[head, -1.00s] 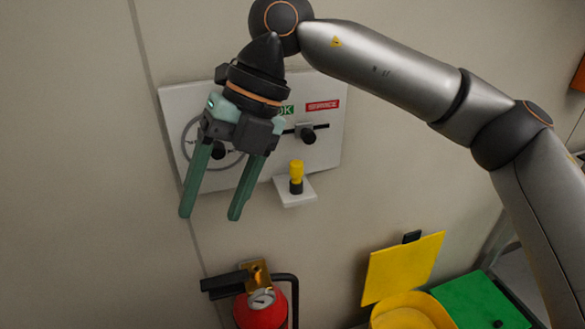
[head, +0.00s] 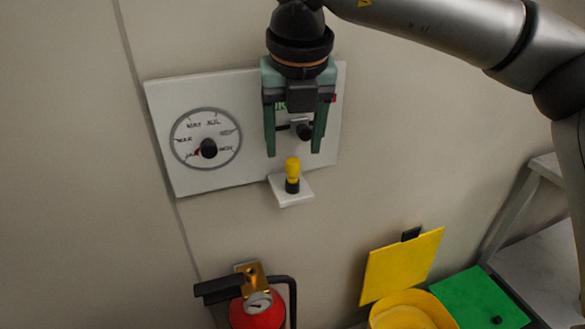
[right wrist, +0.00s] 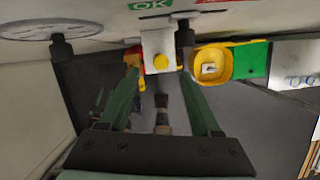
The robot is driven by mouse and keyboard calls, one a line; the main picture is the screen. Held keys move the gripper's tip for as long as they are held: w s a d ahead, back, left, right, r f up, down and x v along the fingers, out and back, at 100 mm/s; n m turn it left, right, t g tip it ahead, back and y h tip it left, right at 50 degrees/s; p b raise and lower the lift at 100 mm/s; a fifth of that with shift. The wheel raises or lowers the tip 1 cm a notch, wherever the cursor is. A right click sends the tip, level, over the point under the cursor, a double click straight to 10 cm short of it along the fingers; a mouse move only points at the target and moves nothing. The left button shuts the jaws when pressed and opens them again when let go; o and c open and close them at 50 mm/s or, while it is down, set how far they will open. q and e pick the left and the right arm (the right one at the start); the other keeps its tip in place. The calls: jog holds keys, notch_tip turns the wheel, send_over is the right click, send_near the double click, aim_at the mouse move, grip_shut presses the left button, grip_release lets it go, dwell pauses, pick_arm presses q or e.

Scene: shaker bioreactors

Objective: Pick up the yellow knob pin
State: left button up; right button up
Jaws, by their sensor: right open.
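The yellow knob pin (head: 292,168) has a yellow head and a black lower part. It stands upright on a small white shelf (head: 291,193) at the lower edge of the wall panel. My right gripper (head: 294,153) is open and empty, with its green fingers pointing down above the pin, one to each side of it in the picture. In the right wrist view the pin's yellow top (right wrist: 161,62) shows on the white shelf, beyond and between the green fingers. My left gripper does not show.
The white wall panel (head: 165,115) carries a round dial (head: 208,148) with a black knob, and a black slider knob (head: 304,131) behind my right gripper. Below are a red fire extinguisher (head: 258,312), a yellow bin (head: 408,310) with a raised yellow lid (head: 402,266), and a green lid (head: 481,303).

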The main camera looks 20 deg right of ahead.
aim_at(293, 162)
jog(key=x, duration=0.5)
jog(key=shift+w, duration=0.1)
grip_shut()
dwell(0.4)
